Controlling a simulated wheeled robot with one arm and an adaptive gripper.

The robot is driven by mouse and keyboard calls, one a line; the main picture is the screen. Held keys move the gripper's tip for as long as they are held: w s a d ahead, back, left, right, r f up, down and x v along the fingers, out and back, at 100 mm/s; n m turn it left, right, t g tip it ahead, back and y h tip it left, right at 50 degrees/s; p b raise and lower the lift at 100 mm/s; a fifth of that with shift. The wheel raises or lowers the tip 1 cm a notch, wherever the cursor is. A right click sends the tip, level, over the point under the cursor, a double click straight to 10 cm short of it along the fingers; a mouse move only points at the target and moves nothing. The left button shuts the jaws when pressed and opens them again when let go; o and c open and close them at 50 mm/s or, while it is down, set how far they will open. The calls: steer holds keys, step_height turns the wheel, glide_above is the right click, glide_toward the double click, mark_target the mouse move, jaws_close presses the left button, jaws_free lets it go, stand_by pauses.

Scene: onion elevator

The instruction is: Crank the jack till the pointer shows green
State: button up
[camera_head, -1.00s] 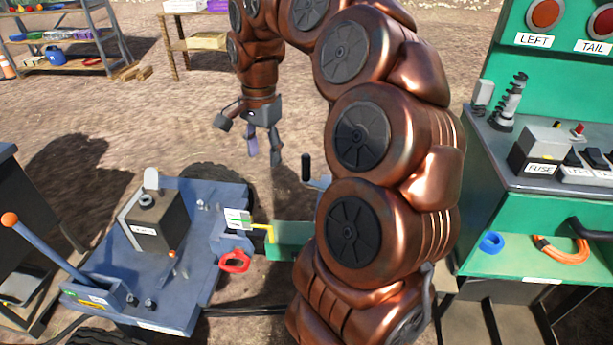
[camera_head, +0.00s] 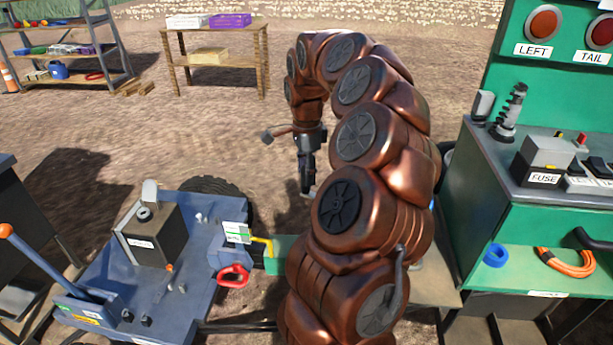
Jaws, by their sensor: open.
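My gripper (camera_head: 305,165) hangs open and empty beyond the blue trailer's right end, seen nearly edge-on. A white gauge card (camera_head: 236,231) with a green mark sits at the trailer's right end. A yellow pointer (camera_head: 264,244) sits beside the card's right edge; the exact mark it shows is too small to tell. A green beam (camera_head: 276,256) runs right from there and passes behind my arm. I cannot tell whether my gripper touches anything.
The blue trailer (camera_head: 205,285) carries a dark box (camera_head: 150,240), a lever with an orange knob (camera_head: 6,230) and a red hook (camera_head: 233,275). A green console (camera_head: 530,220) stands at the right. Shelves stand at the back left; the dirt ground between is open.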

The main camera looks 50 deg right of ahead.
steer(key=shift+f, duration=1.35)
steer(key=shift+c, duration=0.3)
jaws_close()
